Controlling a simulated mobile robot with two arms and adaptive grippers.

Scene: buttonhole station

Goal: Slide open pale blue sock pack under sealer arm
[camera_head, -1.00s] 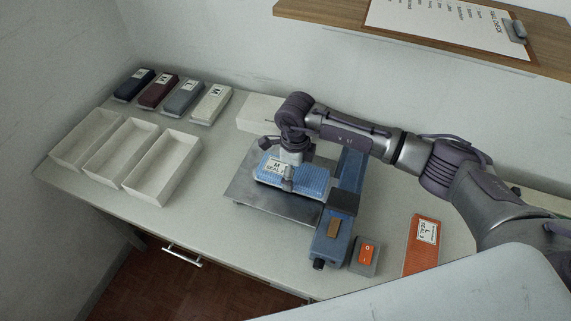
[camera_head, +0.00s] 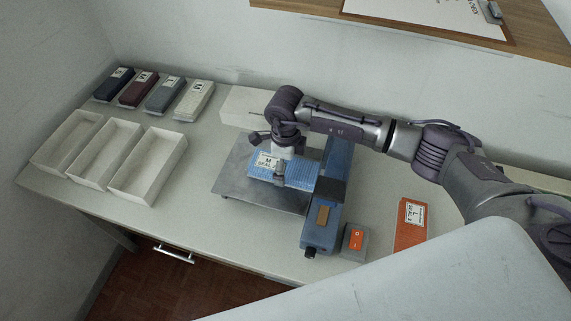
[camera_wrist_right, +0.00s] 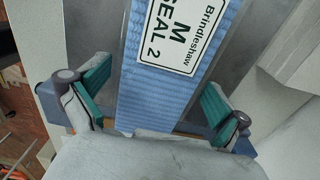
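The pale blue sock pack (camera_head: 298,174) lies on the sealer's grey metal plate (camera_head: 236,190), its white label reading "M SEAL 2". Its right end meets the blue sealer arm (camera_head: 322,215) near the black block; I cannot tell how far it reaches underneath. My right gripper (camera_head: 281,166) is over the pack, pointing down. In the right wrist view the pack (camera_wrist_right: 150,95) lies between the two green-padded fingers (camera_wrist_right: 155,95), which are spread apart with gaps showing beside the pack. My left gripper is not in view.
An orange pack (camera_head: 411,222) lies right of the orange switch box (camera_head: 355,239). Three empty white trays (camera_head: 147,165) stand at left, with several dark and pale packs (camera_head: 165,94) behind them. A white box (camera_head: 243,107) stands behind the plate. A shelf with a clipboard hangs above.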

